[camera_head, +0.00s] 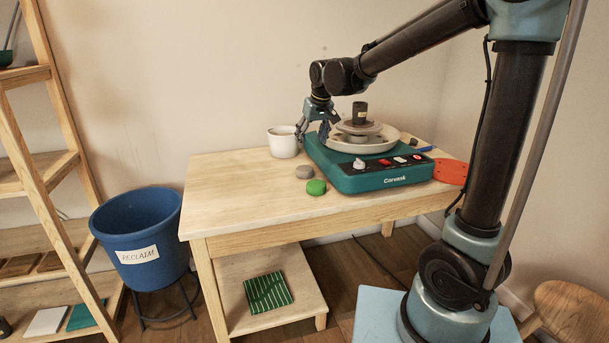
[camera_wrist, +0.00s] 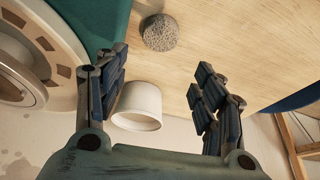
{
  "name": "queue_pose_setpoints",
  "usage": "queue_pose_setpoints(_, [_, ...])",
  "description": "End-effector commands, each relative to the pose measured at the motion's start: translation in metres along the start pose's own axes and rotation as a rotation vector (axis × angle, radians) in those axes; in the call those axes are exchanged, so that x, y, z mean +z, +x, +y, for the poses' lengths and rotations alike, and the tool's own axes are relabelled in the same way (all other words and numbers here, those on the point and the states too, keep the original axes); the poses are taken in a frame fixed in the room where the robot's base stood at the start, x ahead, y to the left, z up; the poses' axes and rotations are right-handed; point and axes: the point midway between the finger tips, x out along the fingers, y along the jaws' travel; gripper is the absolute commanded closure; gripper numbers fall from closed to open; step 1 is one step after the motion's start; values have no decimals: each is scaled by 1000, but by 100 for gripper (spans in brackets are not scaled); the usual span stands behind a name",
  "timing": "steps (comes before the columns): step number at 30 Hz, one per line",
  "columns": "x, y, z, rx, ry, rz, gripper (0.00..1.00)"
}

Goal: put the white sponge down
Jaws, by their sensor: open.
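My gripper (camera_head: 313,134) is open and empty above the back left of the table, beside the green pottery wheel. In the wrist view my gripper (camera_wrist: 160,70) has its two fingers wide apart with nothing between them. I see no plainly white sponge. A pale grey, speckled, round sponge-like lump (camera_head: 304,171) lies on the table left of the wheel. This grey lump also shows in the wrist view (camera_wrist: 160,32), beyond the fingertips and apart from them. A green round lump (camera_head: 316,187) lies just in front of it.
A white cup (camera_head: 284,143) stands close to my gripper; this cup shows low in the wrist view (camera_wrist: 138,106). The green wheel (camera_head: 385,178) carries a pale round pan (camera_head: 388,141). The table's left half (camera_head: 235,185) is clear. A blue bucket (camera_head: 140,235) stands left.

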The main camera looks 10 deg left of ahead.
Motion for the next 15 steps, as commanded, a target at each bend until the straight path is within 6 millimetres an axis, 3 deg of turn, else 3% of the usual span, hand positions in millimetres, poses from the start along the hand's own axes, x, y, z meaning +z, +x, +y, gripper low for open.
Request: queue_pose_setpoints(15, [0,81,1,0,1,0,37])
